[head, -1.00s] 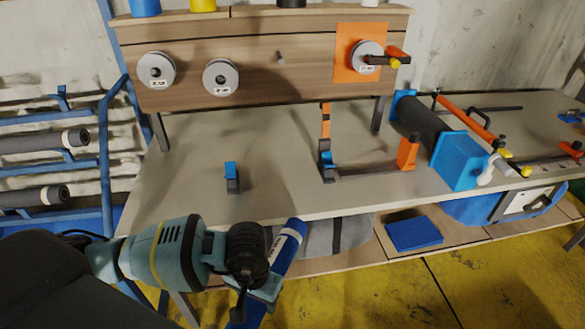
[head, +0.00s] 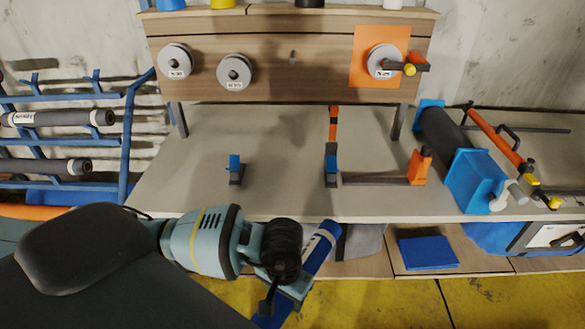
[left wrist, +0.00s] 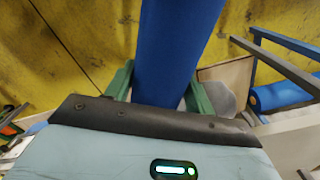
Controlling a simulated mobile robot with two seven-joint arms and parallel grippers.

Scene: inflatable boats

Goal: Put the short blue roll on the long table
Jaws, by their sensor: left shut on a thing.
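The short blue roll (head: 322,243) has a white band near its upper end and is held tilted in front of the front edge of the long table (head: 285,150). Its upper end is near the edge in the head view; I cannot tell the exact gap. My left gripper (head: 285,287) is shut on it. In the left wrist view the blue roll (left wrist: 178,45) passes between the green fingers of the left gripper (left wrist: 160,88), with yellow floor behind. Part of the roll is hidden by the gripper in the head view. My right gripper is not in view.
On the table stand a small blue clamp (head: 235,170), an orange-ended bar fixture (head: 418,166) and a dark roll in a blue holder (head: 475,180). The left part of the tabletop is mostly clear. A rack of rolls (head: 128,130) stands left. A blue folded sheet (head: 428,252) lies on the lower shelf.

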